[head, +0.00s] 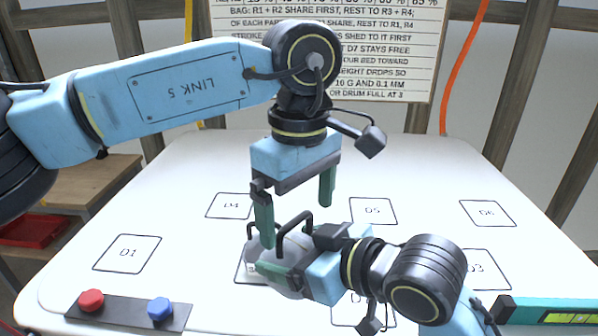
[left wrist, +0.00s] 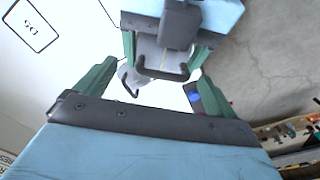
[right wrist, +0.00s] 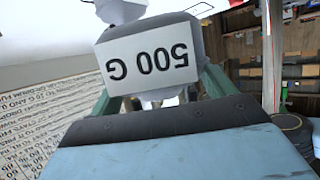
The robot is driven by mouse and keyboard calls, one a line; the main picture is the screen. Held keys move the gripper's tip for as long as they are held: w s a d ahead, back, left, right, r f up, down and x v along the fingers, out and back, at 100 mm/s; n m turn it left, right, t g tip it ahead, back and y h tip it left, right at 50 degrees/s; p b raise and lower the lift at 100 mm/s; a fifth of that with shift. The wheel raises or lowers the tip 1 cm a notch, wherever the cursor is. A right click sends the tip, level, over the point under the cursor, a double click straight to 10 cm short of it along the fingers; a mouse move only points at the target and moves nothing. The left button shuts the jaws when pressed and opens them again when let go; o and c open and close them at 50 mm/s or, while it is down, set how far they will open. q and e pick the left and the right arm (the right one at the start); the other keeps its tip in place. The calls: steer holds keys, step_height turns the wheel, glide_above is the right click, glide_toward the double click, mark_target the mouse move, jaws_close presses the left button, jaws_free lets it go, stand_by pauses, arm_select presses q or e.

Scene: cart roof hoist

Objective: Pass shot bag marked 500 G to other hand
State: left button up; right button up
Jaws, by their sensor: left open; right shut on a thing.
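The shot bag marked 500 G (right wrist: 150,58) is grey, with a white label that appears upside down in the right wrist view. My right gripper (head: 283,264) is shut on it and holds it above the table; black handle loops stick up in the head view. My left gripper (head: 297,224) is open and empty, pointing down just above the bag. In the left wrist view, the bag's black handle (left wrist: 162,72) shows between the open green fingers, with no clear contact. My right gripper hides part of the bag.
A second grey bag (left wrist: 132,78) with a black handle appears beyond the held one. The white table (head: 170,190) has marked squares, mostly bare. A bar with red and blue buttons (head: 125,310) lies front left. A green-topped device (head: 550,311) is front right.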

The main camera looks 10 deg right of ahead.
arm_select(q)
steer(key=shift+f, duration=1.35)
steer(key=shift+c, duration=0.2)
